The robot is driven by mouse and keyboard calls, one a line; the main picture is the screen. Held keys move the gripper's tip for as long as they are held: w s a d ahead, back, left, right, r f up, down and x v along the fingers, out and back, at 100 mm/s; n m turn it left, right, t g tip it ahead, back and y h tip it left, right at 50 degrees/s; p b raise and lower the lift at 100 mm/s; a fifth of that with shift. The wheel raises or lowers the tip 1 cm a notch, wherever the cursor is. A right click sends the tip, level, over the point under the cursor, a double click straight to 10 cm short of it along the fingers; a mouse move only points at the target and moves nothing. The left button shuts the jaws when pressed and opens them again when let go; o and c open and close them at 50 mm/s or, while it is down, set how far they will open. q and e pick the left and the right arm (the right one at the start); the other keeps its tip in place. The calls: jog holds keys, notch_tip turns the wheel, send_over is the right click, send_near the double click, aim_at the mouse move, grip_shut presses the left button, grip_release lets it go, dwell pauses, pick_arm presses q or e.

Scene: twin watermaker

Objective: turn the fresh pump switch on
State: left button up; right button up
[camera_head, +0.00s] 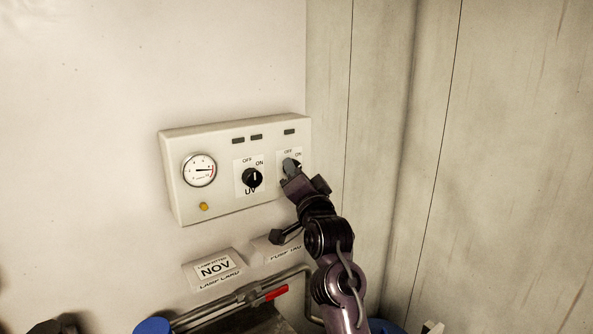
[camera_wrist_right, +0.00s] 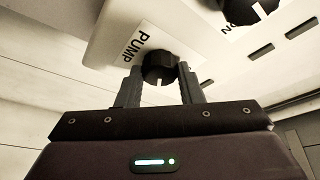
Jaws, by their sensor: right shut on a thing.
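The fresh pump switch is a black rotary knob (camera_wrist_right: 159,65) beside a PUMP label in the right wrist view. In the head view its dark knob (camera_head: 290,165) is at the right end of the cream control panel (camera_head: 225,139), partly hidden by my gripper. OFF and ON are printed above it. My right gripper (camera_head: 295,181) reaches up from below, with its two fingers (camera_wrist_right: 158,72) on either side of the knob, shut on it. The knob's white mark points down toward my gripper in the wrist view. I cannot tell which label it matches. My left gripper is out of view.
The UV switch (camera_head: 251,177) is left of the pump switch, and a round gauge (camera_head: 199,170) is at the panel's left. Dark indicators (camera_head: 256,137) line the top. Labelled boxes (camera_head: 214,268) and a red-handled pipe (camera_head: 276,292) lie below. A panelled wall (camera_head: 400,150) is close on the right.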

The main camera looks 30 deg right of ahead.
jog(key=shift+m, duration=0.4)
jog(key=o, duration=1)
jog(key=shift+c, duration=0.2)
jog(key=b+v, duration=0.3)
jog(key=v, duration=0.4)
jog(key=shift+s, duration=0.4)
jog(key=shift+a, duration=0.1)
